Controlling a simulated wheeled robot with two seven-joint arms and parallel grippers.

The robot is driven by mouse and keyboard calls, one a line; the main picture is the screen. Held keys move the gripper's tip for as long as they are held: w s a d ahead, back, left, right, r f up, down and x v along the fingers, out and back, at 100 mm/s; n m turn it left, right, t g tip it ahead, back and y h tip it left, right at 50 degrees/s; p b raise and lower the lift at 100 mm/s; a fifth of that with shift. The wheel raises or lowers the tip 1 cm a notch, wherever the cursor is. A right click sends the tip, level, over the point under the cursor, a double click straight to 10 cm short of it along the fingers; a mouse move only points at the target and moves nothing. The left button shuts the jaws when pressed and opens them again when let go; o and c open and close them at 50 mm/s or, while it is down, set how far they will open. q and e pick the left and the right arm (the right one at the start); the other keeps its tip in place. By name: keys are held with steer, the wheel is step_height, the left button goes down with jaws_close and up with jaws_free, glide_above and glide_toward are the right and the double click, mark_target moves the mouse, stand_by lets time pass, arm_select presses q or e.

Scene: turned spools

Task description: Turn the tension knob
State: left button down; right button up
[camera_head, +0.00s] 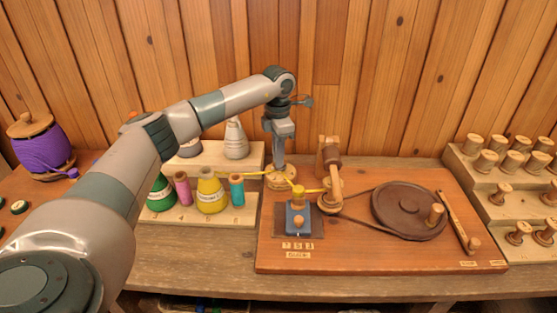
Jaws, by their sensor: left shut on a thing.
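My left gripper (279,164) comes down from above at the back left of the wooden board. It is shut on what looks like the tension knob, the top of a round pale wooden piece (280,182). The fingers hide most of the part between them. A yellow thread (309,190) runs past this piece towards a wooden spindle holder on the right. My right gripper is not in view.
The board (400,255) carries a dark wheel (409,209) with a crank knob, a belt and a wooden lever (458,222). Thread cones (211,194) stand on a stepped rack at left. Empty spools fill a stepped rack (482,182) at right. A purple spool (42,146) stands far left.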

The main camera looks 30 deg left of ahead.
arm_select(q)
steer(key=shift+w+m, duration=0.1)
steer(key=shift+m, duration=0.6)
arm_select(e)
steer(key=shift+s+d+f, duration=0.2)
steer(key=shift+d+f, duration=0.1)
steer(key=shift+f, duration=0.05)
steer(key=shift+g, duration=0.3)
arm_select(q)
steer(key=c, duration=1.9)
jaws_free()
steer(key=shift+o, duration=0.2)
steer(key=shift+r, duration=0.15)
